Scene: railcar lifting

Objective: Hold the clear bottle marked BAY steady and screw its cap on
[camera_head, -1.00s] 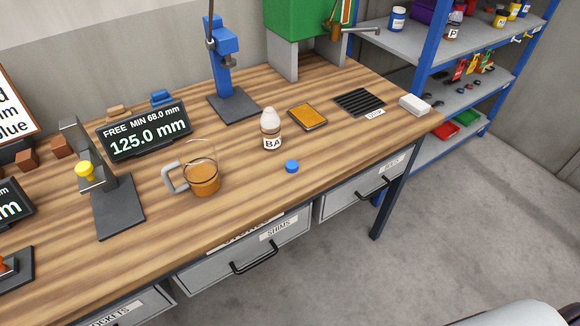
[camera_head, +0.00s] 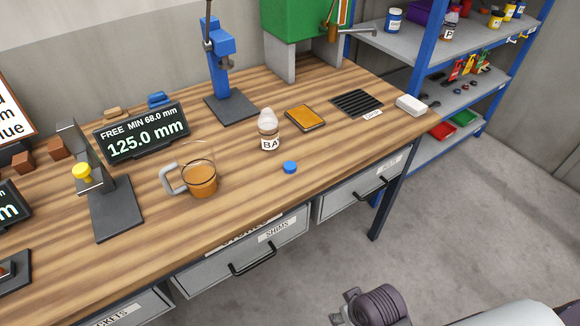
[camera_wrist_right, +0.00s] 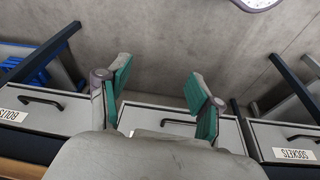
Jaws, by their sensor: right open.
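The clear bottle (camera_head: 268,130) stands upright on the wooden workbench, with brown contents and a white label of which "BA" shows. A blue cap (camera_head: 290,168) lies on the bench in front of it, apart from the bottle. My right gripper (camera_wrist_right: 158,90) is open and empty in the right wrist view, with its green-padded fingers spread in front of the bench drawers. Part of my arm (camera_head: 375,306) shows at the bottom of the head view, away from the bottle and cap. My left gripper is not in view.
A glass mug (camera_head: 202,182) with amber liquid stands left of the cap. An orange tray (camera_head: 305,117) and a black ribbed mat (camera_head: 357,103) lie behind to the right. A blue stand (camera_head: 222,65) rises behind the bottle. Bench around the cap is clear.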

